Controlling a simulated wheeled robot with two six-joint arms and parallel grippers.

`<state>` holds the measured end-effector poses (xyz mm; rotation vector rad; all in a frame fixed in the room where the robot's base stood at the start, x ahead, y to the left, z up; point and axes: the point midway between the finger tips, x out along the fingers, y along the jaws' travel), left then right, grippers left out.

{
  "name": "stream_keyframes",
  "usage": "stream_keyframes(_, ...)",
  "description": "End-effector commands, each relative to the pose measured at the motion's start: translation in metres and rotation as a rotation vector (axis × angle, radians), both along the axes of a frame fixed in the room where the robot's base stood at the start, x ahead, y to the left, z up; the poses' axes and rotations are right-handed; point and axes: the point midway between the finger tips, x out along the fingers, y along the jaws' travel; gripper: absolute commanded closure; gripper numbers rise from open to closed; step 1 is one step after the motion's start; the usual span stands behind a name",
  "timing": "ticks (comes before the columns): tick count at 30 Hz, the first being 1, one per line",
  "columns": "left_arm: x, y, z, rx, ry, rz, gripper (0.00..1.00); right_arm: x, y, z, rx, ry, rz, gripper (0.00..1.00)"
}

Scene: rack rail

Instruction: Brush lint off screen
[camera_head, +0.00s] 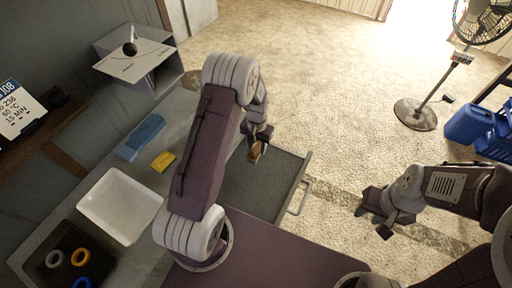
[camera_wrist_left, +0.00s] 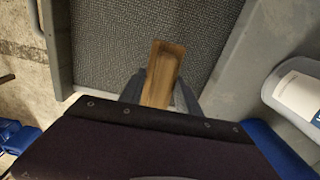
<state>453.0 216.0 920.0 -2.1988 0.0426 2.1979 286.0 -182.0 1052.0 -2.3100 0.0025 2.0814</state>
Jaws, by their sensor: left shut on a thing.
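The grey mesh screen (camera_head: 248,190) lies in a pulled-out frame with a handle (camera_head: 299,197) at the counter's right edge. It also fills the top of the left wrist view (camera_wrist_left: 120,45). My left gripper (camera_head: 258,143) is over the screen's far part, shut on a small wooden brush (camera_head: 255,152). The brush's wooden handle (camera_wrist_left: 162,75) shows between the fingers in the left wrist view. Its bristles are hidden, and I cannot tell whether it touches the screen. I cannot make out lint. My right gripper (camera_head: 375,219) is open and empty above the carpet at right.
On the counter are a white tray (camera_head: 100,226), a blue cloth-like item (camera_head: 140,137), a yellow sponge-like block (camera_head: 163,161) and a dark tray (camera_head: 40,262) with rings. A grey box (camera_head: 137,62) stands behind. A fan (camera_head: 484,18) and blue crates (camera_head: 472,124) are on the right.

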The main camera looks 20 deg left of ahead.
Motion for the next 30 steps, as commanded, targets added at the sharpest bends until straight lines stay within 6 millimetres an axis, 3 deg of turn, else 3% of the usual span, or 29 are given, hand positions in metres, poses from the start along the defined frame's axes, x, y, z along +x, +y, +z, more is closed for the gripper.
stream_keyframes(12,0.002,-0.002,0.037,0.000,0.000,0.000,0.98,0.000,0.000,0.031,0.000,0.000,0.000,0.66)
stream_keyframes(30,0.002,-0.002,0.037,0.000,0.000,0.000,0.98,0.000,0.000,0.030,0.000,0.000,0.000,0.66)
